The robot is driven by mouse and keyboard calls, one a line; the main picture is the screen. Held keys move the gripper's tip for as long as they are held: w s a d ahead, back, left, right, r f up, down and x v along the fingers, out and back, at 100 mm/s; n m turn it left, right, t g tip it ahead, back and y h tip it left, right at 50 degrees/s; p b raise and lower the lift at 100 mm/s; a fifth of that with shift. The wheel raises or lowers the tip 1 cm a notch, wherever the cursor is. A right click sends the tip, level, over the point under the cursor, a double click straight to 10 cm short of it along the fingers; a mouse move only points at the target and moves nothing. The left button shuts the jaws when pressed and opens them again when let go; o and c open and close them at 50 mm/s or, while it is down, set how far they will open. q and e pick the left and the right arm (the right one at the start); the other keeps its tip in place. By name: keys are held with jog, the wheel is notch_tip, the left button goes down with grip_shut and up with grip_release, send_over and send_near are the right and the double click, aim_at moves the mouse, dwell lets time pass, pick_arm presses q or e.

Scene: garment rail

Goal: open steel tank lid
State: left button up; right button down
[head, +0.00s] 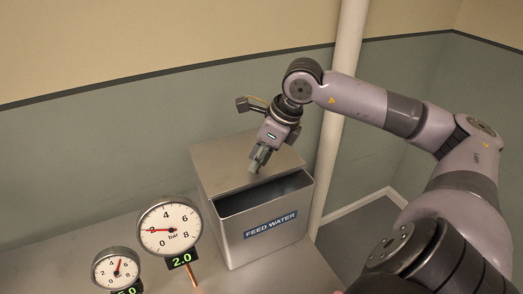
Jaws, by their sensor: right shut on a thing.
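The steel tank (268,247) stands on the table and carries a "FEED WATER" label on its front. Its flat steel lid (225,162) sits back from the front rim, so a dark opening shows along the front. My right gripper (256,165) reaches down from above at the lid's front edge. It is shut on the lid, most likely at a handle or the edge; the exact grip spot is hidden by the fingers. My left gripper is not in view.
A larger gauge (169,228) marked in bar and a smaller gauge (117,268) stand left of the tank, each with a green digital readout. A pale vertical pipe (340,90) runs behind the tank on the right. The grey table (70,250) is bare at left.

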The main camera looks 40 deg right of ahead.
aim_at(244, 160)
jog(key=shift+w+d+r+p, duration=0.25)
jog(key=shift+w+r+p, duration=0.3)
jog(key=shift+w+p, duration=0.45)
jog(key=shift+w+d+f+p, duration=0.1)
jog(key=shift+w+d+p, duration=0.15)
jog(key=shift+w, duration=0.25)
jog(key=shift+w+d+f+p, duration=0.1)
jog(key=shift+w+p, duration=0.15)
jog(key=shift+w, duration=0.2)
jog(key=shift+w+d+f, duration=0.15)
jog(key=shift+w+f, duration=0.05)
jog(key=shift+w, duration=0.3)
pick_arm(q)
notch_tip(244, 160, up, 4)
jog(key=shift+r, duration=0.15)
pick_arm(e)
jog(key=shift+s, duration=0.1)
jog(key=c, duration=1.5)
grip_release()
jog(key=shift+s+f, duration=0.1)
jog(key=shift+s, duration=0.05)
jog(key=shift+o, duration=0.2)
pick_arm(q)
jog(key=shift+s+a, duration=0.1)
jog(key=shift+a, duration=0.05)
pick_arm(e)
jog(key=v, duration=1.2)
